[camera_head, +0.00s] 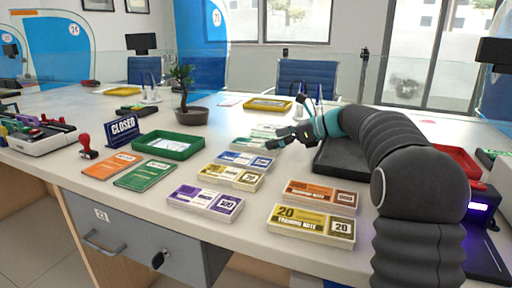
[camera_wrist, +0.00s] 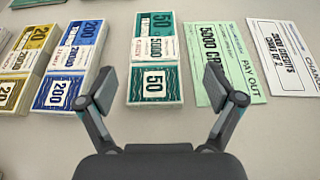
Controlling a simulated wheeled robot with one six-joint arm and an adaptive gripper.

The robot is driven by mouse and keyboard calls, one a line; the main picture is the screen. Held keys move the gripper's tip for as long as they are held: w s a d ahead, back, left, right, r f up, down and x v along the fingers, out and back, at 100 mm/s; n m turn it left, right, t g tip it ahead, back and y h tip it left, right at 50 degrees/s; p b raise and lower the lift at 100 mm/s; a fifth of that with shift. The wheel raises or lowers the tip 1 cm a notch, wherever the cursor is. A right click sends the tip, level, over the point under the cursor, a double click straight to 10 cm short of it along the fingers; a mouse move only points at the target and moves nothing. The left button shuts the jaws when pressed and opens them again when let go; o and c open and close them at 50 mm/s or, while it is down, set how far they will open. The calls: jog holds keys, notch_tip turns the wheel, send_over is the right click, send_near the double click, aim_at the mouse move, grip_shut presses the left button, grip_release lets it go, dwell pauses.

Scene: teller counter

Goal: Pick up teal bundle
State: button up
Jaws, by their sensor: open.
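The teal bundle (camera_wrist: 155,50) lies flat on the counter in the wrist view, marked 50, with a white band across it. My gripper (camera_wrist: 160,85) is open and empty, its two fingers to the left and right of the bundle's near part in that view. I cannot tell how high the fingertips are above the counter. In the head view the teal bundle (camera_head: 252,146) lies just behind the blue bundle (camera_head: 246,159), partly hidden by my gripper (camera_head: 275,138).
The blue bundle (camera_wrist: 72,62) lies close to my left finger in the wrist view. A green pay-out slip (camera_wrist: 227,62) lies close to the right finger. Yellow (camera_head: 231,176), purple (camera_head: 205,200) and orange (camera_head: 320,196) bundles lie nearer. A green tray (camera_head: 147,148) and potted plant stand left.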

aim_at(257, 143)
jog(key=shift+s+x, duration=0.15)
jog(key=shift+x, duration=1.15)
jog(key=shift+s+x, duration=0.15)
jog(key=shift+x, duration=1.2)
jog(key=shift+a+r, duration=0.1)
jog(key=shift+r, duration=0.05)
jog(key=c, duration=1.3)
